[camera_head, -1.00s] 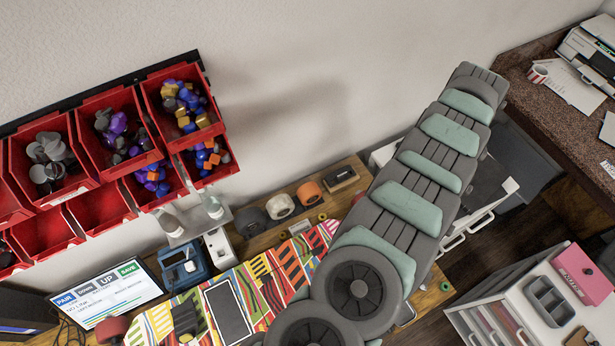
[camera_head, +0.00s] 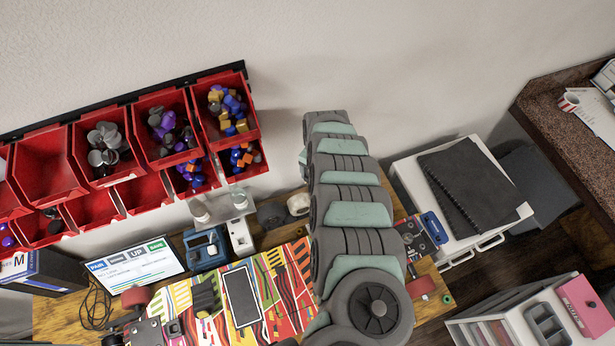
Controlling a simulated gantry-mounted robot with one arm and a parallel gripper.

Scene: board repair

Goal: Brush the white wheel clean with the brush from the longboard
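The white wheel (camera_head: 299,204) stands near the back edge of the wooden workbench, partly covered by my arm. The longboard (camera_head: 190,327) has a bright striped pattern and lies across the bench, its middle right part hidden by my arm. A dark ribbed object (camera_head: 205,297) lies on it, left of a black rectangular pad (camera_head: 242,299); I cannot tell if the ribbed object is the brush. My grey and green arm crosses the bench up to the wall side. My gripper is not visible.
A dark wheel (camera_head: 271,214) stands left of the white one. Red bins (camera_head: 50,168) with small parts hang on the wall above the bench. A monitor (camera_head: 135,267) and a blue device (camera_head: 206,250) stand at the left. A drawer cabinet (camera_head: 408,172) with a black notebook stands right.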

